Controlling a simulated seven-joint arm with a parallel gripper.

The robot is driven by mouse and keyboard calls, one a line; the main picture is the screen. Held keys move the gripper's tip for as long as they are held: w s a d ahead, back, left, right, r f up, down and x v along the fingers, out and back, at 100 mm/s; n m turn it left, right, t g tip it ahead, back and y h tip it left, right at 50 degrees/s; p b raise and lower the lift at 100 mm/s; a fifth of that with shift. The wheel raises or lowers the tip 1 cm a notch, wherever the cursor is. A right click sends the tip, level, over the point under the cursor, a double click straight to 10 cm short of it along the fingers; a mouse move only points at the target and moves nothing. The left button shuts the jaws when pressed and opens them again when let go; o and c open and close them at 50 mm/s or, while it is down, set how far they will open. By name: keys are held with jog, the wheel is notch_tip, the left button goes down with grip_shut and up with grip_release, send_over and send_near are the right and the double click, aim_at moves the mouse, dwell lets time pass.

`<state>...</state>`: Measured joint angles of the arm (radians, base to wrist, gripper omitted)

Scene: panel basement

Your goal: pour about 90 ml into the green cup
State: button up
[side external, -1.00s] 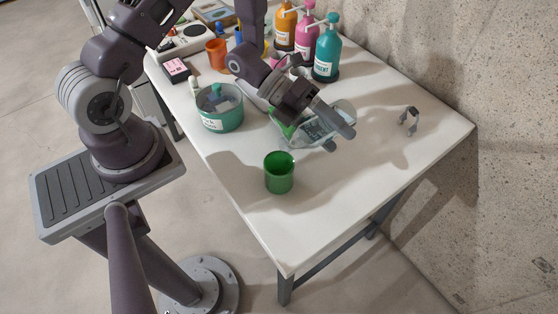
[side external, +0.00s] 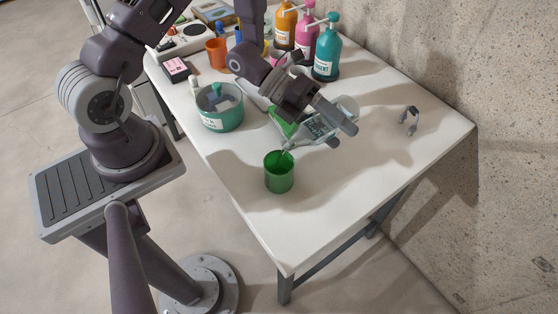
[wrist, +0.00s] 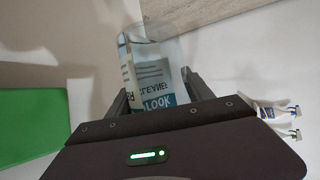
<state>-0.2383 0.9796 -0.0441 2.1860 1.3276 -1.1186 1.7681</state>
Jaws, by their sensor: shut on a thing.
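The green cup (side external: 279,173) stands upright on the white table, toward its front-left edge in the side view. My gripper (side external: 338,120) is shut on a clear bottle (side external: 318,126), which is tilted with its narrow end down at the cup's rim. The wrist view shows the bottle (wrist: 152,75) between the fingers, with a printed label partly reading "CLEANER" and "LOOK". I cannot tell how much liquid is in the bottle or the cup. A green surface (wrist: 30,125) fills the left edge of the wrist view.
A teal tub (side external: 220,112) stands left of my gripper. Teal (side external: 326,55), pink (side external: 305,42) and orange (side external: 285,28) pump bottles stand at the back by the wall. A grey clip-like object (side external: 409,120) lies at the right. The front table (side external: 330,215) is clear.

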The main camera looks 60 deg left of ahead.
jog(key=shift+w+t, duration=0.25)
jog(key=shift+t, duration=0.05)
dwell(0.7)
jog(key=shift+m+p, duration=0.35)
jog(key=shift+m, duration=0.05)
dwell(0.5)
jog(key=shift+w+f+n+g, duration=0.15)
jog(key=shift+f+n+g, duration=0.15)
jog(key=shift+n+g, duration=0.25)
jog(key=shift+w+f+n+g+y, duration=0.15)
jog(key=shift+f+n+g, duration=0.3)
jog(key=shift+f, duration=0.25)
jog(key=shift+f+n+g+y, duration=0.15)
jog(key=shift+f+n+g, duration=0.2)
jog(key=shift+f, duration=0.3)
dwell(0.5)
